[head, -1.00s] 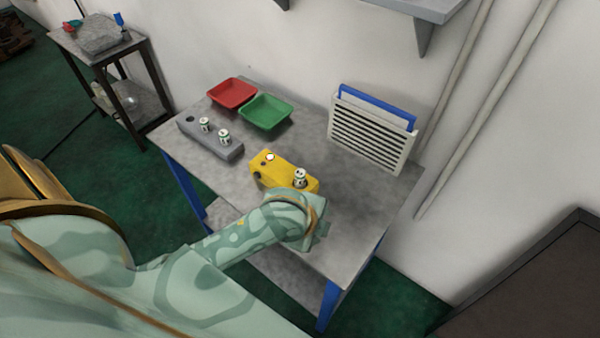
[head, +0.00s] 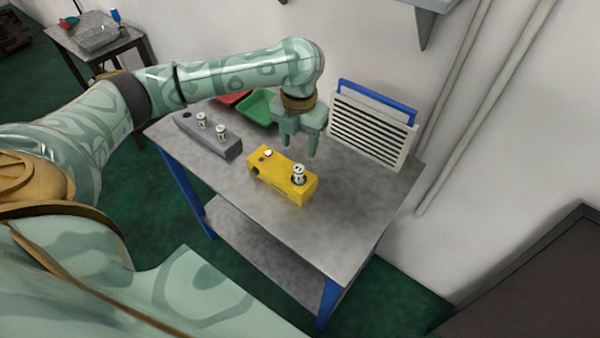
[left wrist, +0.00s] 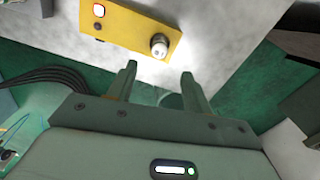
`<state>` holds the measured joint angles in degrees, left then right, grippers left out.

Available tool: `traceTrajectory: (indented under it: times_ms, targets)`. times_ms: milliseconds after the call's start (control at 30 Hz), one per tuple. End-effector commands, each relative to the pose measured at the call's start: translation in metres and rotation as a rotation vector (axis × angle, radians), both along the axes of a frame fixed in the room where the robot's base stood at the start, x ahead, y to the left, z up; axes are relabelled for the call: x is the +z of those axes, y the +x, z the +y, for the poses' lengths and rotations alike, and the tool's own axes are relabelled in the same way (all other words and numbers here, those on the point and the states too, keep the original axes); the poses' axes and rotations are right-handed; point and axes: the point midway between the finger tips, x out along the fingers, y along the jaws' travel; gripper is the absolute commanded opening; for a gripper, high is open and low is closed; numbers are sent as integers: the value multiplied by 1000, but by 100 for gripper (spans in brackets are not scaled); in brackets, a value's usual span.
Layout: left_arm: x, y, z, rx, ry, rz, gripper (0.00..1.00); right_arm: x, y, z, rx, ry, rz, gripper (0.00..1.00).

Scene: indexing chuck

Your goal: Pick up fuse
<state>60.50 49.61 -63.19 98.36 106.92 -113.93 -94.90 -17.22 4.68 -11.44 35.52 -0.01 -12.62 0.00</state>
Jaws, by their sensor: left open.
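A fuse (head: 299,174), a small pale cylinder with dark marks on its end, stands upright in the yellow block (head: 270,180) on the table; it also shows in the left wrist view (left wrist: 159,46). Two similar fuses, one on the left (head: 201,120) and one on the right (head: 222,132), stand in the grey block (head: 200,136). My left gripper (head: 299,150) is open and empty, pointing down above the table just behind the yellow block. In the left wrist view its fingers (left wrist: 159,78) are apart, with the fuse beyond their tips. My right gripper is not in view.
A green tray (head: 258,106) and a partly hidden red tray (head: 232,98) lie behind my left arm. A white louvred rack (head: 368,137) with a blue panel stands at the table's back right. The table's right front (head: 335,225) is clear.

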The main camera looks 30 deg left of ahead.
Motion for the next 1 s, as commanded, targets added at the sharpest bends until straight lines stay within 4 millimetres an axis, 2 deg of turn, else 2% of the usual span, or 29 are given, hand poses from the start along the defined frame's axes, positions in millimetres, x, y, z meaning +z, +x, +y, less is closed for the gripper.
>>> traceTrajectory:
  times_ms: [33, 100, 200, 467, 700, 933, 967, 1000]
  targets:
    - [-19, 0, 0, 0, 1, 5, 50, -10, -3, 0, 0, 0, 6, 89]
    - [-34, 0, 0, 1, 0, 4, 50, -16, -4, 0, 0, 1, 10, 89]
    - [-47, 0, 0, 2, 0, 2, 50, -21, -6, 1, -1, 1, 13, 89]
    - [-64, 0, 0, 1, 0, -1, 50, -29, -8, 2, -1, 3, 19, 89]
    - [-104, 0, 1, 0, 0, 2, 50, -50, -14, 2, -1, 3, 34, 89]
    - [-105, 1, 1, 0, 1, -4, 50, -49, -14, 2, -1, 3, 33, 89]
    - [-104, 1, 1, 0, 0, -4, 48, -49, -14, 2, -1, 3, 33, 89]
    - [-104, 1, 1, 0, 0, -4, 37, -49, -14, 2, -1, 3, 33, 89]
